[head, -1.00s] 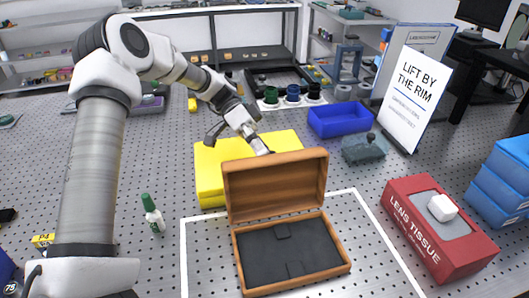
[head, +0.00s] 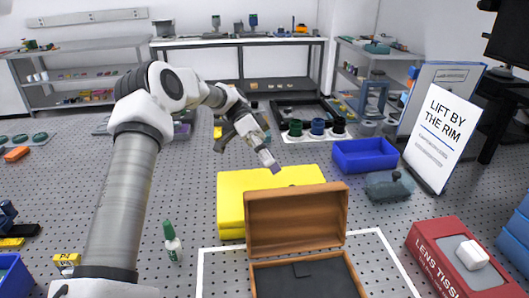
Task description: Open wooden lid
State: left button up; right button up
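The wooden box (head: 257,277) stands at the lower middle of the head view, inside a white outline on the perforated table. Its wooden lid (head: 296,220) is raised roughly upright at the back, and the dark lining (head: 310,279) shows inside. The front of the box is cut off by the picture's lower edge. My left gripper (head: 269,163) is above and behind the lid, over the yellow block, apart from the lid. Its fingertips look close together, but I cannot tell whether it is open or shut. My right gripper is not in view.
A yellow block (head: 229,207) is right behind the lid. A blue bin (head: 366,155) and a grey-green lidded item (head: 389,187) stand to the right. A red lens tissue box (head: 429,246) is at the lower right.

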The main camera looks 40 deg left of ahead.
pick_arm(q)
jog(key=v, duration=0.4)
jog(key=shift+r, duration=0.1)
jog(key=shift+r, duration=0.1)
